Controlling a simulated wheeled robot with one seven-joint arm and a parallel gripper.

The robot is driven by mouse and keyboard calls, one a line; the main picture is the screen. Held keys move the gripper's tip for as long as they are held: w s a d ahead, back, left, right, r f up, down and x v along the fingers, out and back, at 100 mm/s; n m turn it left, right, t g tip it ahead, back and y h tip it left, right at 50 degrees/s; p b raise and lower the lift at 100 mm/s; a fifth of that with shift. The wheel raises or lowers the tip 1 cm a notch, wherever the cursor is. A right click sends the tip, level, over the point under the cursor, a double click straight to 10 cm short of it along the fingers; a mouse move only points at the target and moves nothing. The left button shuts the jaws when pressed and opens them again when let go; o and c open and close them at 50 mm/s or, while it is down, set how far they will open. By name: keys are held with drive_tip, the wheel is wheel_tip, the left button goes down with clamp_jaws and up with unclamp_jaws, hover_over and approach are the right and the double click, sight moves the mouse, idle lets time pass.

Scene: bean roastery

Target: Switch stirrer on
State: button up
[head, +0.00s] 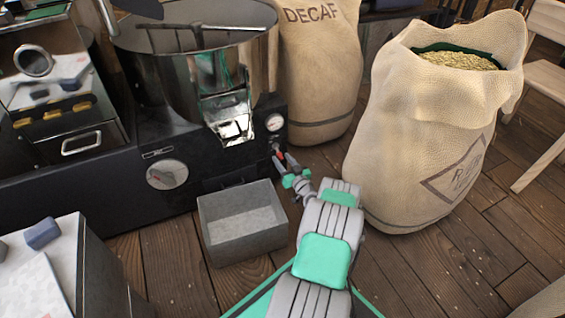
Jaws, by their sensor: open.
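The roasting machine stands at the back left, with a round steel cooling pan (190,60) on its black base. The stirrer (195,28) shows as dark arms across the top of the pan. A small gauge (274,122) sits near the base's right corner. My gripper (283,158) is at that corner, below the gauge, and is open. Small red parts show at its tips; I cannot tell whether they belong to a switch, or whether the gripper touches anything.
A grey open bin (243,222) stands on the floor left of my arm. A large open sack of beans (420,130) stands close on the right, and a DECAF sack (318,75) behind. A white-topped table (45,270) is at the front left.

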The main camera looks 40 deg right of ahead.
drive_tip(key=shift+c, duration=0.4)
clamp_jaws()
drive_tip(key=shift+r, duration=0.1)
